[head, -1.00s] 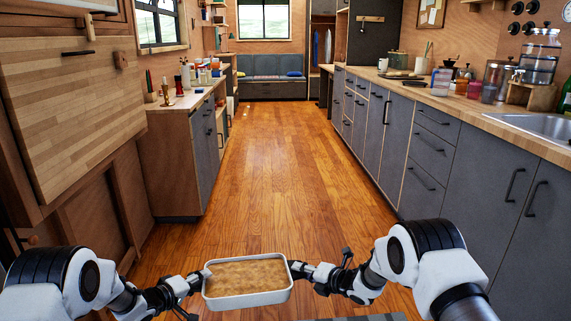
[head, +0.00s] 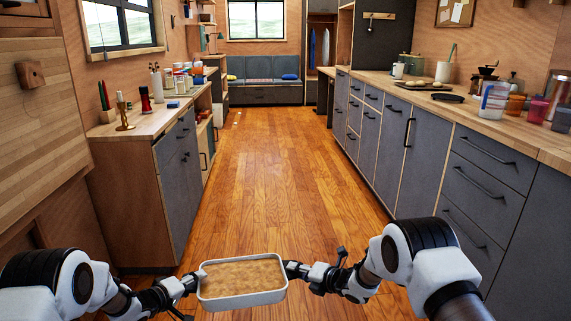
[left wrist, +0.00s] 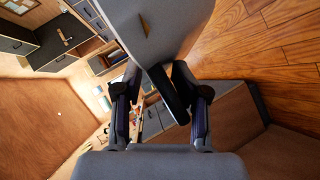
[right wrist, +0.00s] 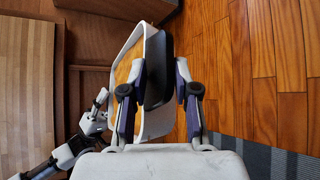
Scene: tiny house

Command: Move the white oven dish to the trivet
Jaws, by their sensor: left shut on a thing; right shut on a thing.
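The white oven dish (head: 243,297) is rectangular and filled with something golden-brown. It is held level above the floor between my two grippers, low in the head view. My left gripper (head: 196,279) is shut on its left end, and the left wrist view (left wrist: 165,88) shows the fingers around a dark part at the dish's edge. My right gripper (head: 291,270) is shut on its right end; the right wrist view shows the fingers (right wrist: 160,85) on a dark part at the dish's wall (right wrist: 128,42). I cannot make out a trivet for certain.
A wooden counter (head: 140,122) with bottles and jars stands at the left. A long counter (head: 445,108) over grey drawers runs along the right, with a dark flat item (head: 447,97) and jars on it. The wooden floor (head: 270,170) between is clear towards a sofa (head: 262,77).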

